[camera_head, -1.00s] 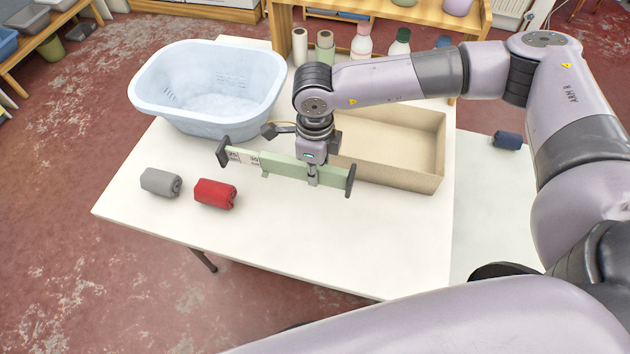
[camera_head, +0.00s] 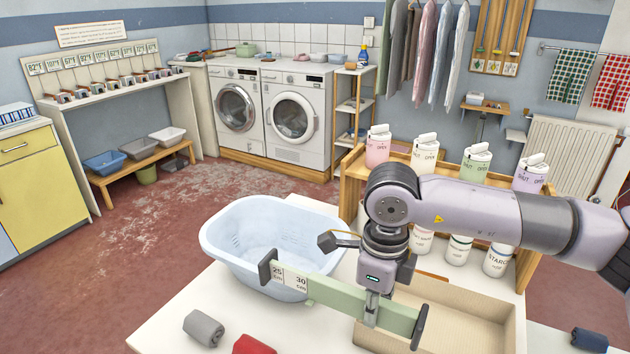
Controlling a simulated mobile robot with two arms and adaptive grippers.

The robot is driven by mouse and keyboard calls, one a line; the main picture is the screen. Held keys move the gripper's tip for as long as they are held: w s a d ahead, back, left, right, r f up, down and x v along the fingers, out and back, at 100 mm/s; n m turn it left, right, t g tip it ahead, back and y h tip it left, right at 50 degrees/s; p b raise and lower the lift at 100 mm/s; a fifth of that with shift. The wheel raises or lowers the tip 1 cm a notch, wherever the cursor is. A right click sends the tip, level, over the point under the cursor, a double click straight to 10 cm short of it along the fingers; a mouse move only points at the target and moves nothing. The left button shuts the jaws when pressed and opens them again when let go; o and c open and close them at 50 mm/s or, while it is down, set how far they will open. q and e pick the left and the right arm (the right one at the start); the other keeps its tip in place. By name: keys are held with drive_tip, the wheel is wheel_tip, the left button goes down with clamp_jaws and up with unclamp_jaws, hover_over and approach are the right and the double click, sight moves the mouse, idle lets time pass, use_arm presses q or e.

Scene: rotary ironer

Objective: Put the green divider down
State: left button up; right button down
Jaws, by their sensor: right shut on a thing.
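The green divider (camera_head: 335,300) is a long flat pale-green bar with dark end pieces and a white label reading 25 and 30 near its left end. My right gripper (camera_head: 372,310) is shut on it right of its middle, pointing down. The bar appears to be above the white table (camera_head: 165,325), in front of the blue tub and the beige tray; its exact height cannot be told. My left gripper is not in view.
A pale blue tub (camera_head: 225,255) stands left of the divider. A beige tray (camera_head: 480,320) lies right and behind. A grey roll (camera_head: 203,328) and red roll (camera_head: 255,344) lie at front left; a navy roll (camera_head: 590,340) is at far right. Bottles stand on a wooden shelf (camera_head: 350,165) behind.

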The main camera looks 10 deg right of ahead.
sight(386, 330)
drive_tip(key=n, duration=0.2)
drive_tip(key=s+d+f+n, duration=0.1)
drive_tip(key=n, duration=0.1)
drive_tip(key=s+n, duration=0.1)
drive_tip(key=n, duration=0.2)
drive_tip(key=shift+d+f, duration=0.3)
drive_tip(key=shift+d, duration=0.1)
drive_tip(key=s+d+f+n, duration=0.1)
drive_tip(key=s+n, duration=0.2)
drive_tip(key=n, duration=0.5)
drive_tip(key=s+d+f+n+p, duration=0.1)
drive_tip(key=s+d+f+n, duration=0.1)
drive_tip(key=n, duration=0.7)
drive_tip(key=shift+s+d+n, duration=0.2)
drive_tip(key=shift+s+n, duration=0.1)
drive_tip(key=shift+s, duration=0.15)
